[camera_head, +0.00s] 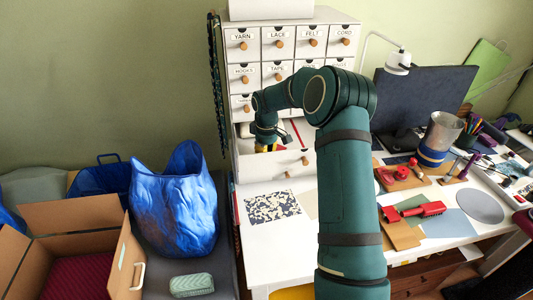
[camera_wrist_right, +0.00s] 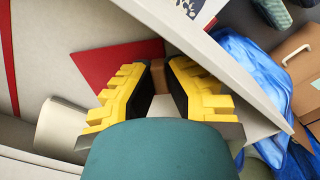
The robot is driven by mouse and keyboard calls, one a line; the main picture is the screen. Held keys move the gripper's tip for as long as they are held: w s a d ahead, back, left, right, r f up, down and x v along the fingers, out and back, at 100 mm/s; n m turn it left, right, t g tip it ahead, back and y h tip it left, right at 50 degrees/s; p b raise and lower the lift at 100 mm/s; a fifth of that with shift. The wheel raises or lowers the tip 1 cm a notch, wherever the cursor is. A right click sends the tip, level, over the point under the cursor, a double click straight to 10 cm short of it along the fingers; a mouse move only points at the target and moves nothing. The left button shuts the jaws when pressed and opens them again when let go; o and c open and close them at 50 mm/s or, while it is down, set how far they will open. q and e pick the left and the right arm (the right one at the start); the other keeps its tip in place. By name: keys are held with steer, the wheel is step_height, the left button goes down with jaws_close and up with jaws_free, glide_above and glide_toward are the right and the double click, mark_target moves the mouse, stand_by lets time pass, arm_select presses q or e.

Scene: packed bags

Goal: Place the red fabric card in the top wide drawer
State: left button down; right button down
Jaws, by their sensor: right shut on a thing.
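The top wide drawer (camera_head: 300,159) is pulled out below the small labelled drawers. Its pale wall also shows in the right wrist view (camera_wrist_right: 225,62). Flat red material (camera_wrist_right: 112,62), which looks like the red fabric card, lies inside the drawer; a thin red strip (camera_head: 296,130) of it shows in the head view. My right gripper (camera_head: 267,148) reaches down into the drawer behind its front. Its yellow fingers (camera_wrist_right: 158,92) are shut on a small brown block, and one finger partly covers the red material. Whether the block belongs to the red card I cannot tell. My left gripper is out of view.
A pale cylinder (camera_wrist_right: 62,128) lies in the drawer close to the fingers. A patterned sheet (camera_head: 272,207) lies on the white table below. A blue bag (camera_head: 175,205) and an open cardboard box (camera_head: 125,265) stand at left. Tools and a monitor (camera_head: 420,100) crowd the right.

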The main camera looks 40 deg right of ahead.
steer(key=shift+f, duration=0.1)
steer(key=c, duration=1.1)
jaws_free()
steer(key=shift+f, duration=0.1)
steer(key=shift+c, duration=0.2)
steer(key=shift+r, duration=0.6)
step_height(320, 180, up, 11)
steer(key=shift+r+p, duration=0.15)
steer(key=shift+p, duration=0.3)
steer(key=shift+s, duration=0.1)
